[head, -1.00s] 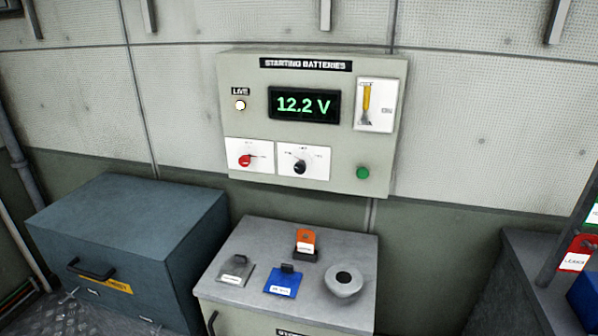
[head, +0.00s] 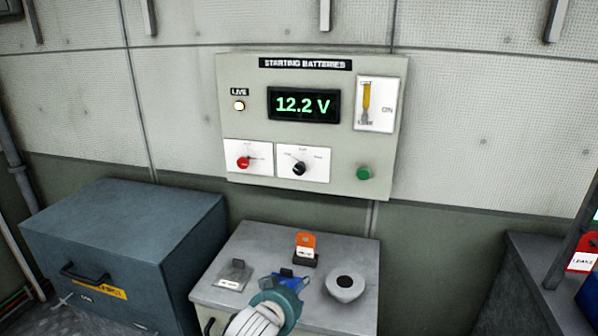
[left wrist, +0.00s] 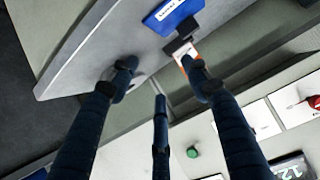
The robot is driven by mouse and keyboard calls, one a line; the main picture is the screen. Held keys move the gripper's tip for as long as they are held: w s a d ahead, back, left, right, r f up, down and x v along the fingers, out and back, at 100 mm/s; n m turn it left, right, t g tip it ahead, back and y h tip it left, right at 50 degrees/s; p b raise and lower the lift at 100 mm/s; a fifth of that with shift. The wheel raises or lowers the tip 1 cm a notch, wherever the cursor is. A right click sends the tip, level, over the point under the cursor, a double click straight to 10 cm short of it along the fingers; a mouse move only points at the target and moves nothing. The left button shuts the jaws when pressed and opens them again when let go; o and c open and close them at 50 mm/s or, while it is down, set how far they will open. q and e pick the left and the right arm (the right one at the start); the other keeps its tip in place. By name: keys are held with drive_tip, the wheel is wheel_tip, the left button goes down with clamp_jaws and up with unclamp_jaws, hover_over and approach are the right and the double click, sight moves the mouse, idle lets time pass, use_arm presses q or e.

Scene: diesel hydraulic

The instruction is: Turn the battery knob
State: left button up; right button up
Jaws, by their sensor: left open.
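A grey-green panel (head: 232,115) labelled "STARTING BATTERIES" is on the wall. It carries a red knob (head: 244,162) on a white plate at lower left and a black knob (head: 299,168) on a plate beside it. I cannot tell from the labels which is the battery knob. The display (head: 304,105) reads 12.2 V. My left gripper (head: 290,280) is open and empty, low in front of the panel and over the grey cabinet. Its dark blue fingers spread in the left wrist view (left wrist: 160,82), where the red knob (left wrist: 315,102) shows at the right edge.
The grey cabinet (head: 250,240) bears an orange tag (head: 305,242), a grey plate (head: 234,275), a round grey piece (head: 345,287) and a blue tag (left wrist: 172,14). A blue-grey box (head: 125,235) stands left.

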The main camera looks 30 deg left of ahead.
use_arm(q)
drive_tip(key=w+a+r+n+t+y, duration=0.1)
drive_tip(key=w+a+r+t, duration=0.1)
drive_tip(key=w+a+r, duration=0.3)
drive_tip(key=w+r+t, duration=0.1)
drive_tip(key=w+r, duration=0.3)
drive_tip(key=r, duration=0.4)
drive_tip(key=n+t+y, duration=0.1)
drive_tip(key=t, duration=0.2)
approach(298, 170)
drive_tip(key=p+x, duration=0.2)
drive_tip(key=x, duration=0.8)
drive_tip(key=shift+w, duration=0.35)
drive_tip(key=shift+c, duration=0.5)
drive_tip(key=shift+r, duration=0.1)
drive_tip(key=c, duration=1.1)
